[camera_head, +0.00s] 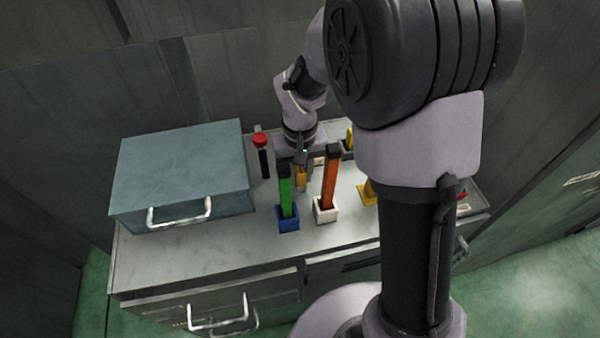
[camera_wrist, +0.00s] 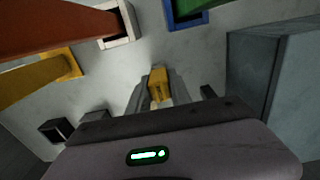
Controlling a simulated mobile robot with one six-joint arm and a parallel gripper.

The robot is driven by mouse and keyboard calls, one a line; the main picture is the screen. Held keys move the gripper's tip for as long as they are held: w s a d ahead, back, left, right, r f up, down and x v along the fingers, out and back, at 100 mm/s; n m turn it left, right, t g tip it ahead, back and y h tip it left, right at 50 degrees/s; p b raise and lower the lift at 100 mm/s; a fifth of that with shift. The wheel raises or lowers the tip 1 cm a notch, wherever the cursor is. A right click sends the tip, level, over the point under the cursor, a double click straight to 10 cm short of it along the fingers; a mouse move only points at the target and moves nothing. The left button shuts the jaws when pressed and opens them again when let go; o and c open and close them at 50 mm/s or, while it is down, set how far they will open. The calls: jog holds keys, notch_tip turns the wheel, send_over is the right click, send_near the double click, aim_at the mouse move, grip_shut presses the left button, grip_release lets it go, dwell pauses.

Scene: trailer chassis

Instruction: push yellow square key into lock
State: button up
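My gripper (camera_head: 301,163) points down over the cabinet top, behind the green and red keys. A small yellow block, apparently the yellow square key (camera_head: 301,179), shows at its fingertips. In the wrist view the yellow square key (camera_wrist: 158,83) sits between the two fingers, which look closed against its sides. Its lower end and any lock under it are hidden. A second yellow bar (camera_wrist: 32,84) stands in a yellow socket (camera_wrist: 72,62) at the left. That yellow socket (camera_head: 367,192) is partly behind my arm in the head view.
A green key (camera_head: 286,190) stands in a blue socket (camera_head: 288,224), and a red key (camera_head: 330,180) in a white socket (camera_head: 326,215). A grey case (camera_head: 180,170) fills the left. A red-topped black post (camera_head: 261,150) stands beside it. The front left surface is clear.

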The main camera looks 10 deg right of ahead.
jog(key=o, duration=0.4)
jog(key=shift+o, duration=0.2)
jog(key=shift+r, duration=0.1)
